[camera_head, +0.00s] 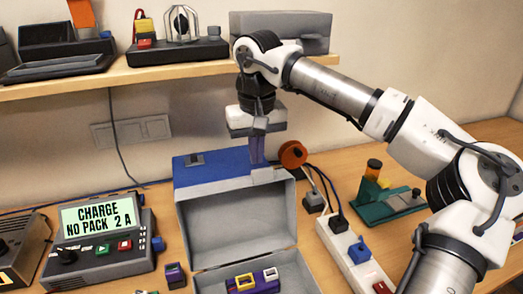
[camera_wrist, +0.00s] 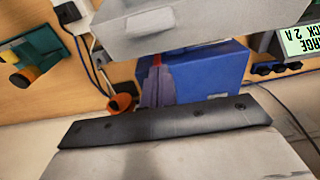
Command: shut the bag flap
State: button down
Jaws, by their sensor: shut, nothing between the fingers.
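The bag (camera_head: 275,245) is open, with a grey inside and purple and yellow items low in it. Its flap (camera_head: 238,222) stands raised at the back, grey on the inner face, with a blue part (camera_head: 215,170) behind its top edge. In the wrist view the blue part (camera_wrist: 215,75) lies under a grey panel (camera_wrist: 190,22). My gripper (camera_head: 257,155) is shut and empty, pointing down at the flap's top edge near its right end. Its fingers also show in the wrist view (camera_wrist: 157,88) beside the blue part. Whether they touch it, I cannot tell.
A charger (camera_head: 100,240) with a lit display stands left of the bag. A power strip (camera_head: 352,258) and a green stand (camera_head: 390,204) are to the right. An orange round thing (camera_head: 293,154) is close right of my gripper. A loaded shelf (camera_head: 120,78) is above.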

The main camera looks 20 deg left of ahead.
jog(key=s, duration=0.1)
jog(key=s+d+r, duration=0.1)
jog(key=s+d+p, duration=0.1)
jog(key=shift+r, duration=0.25)
jog(key=shift+s+d+f, duration=0.1)
jog(key=shift+f, duration=0.05)
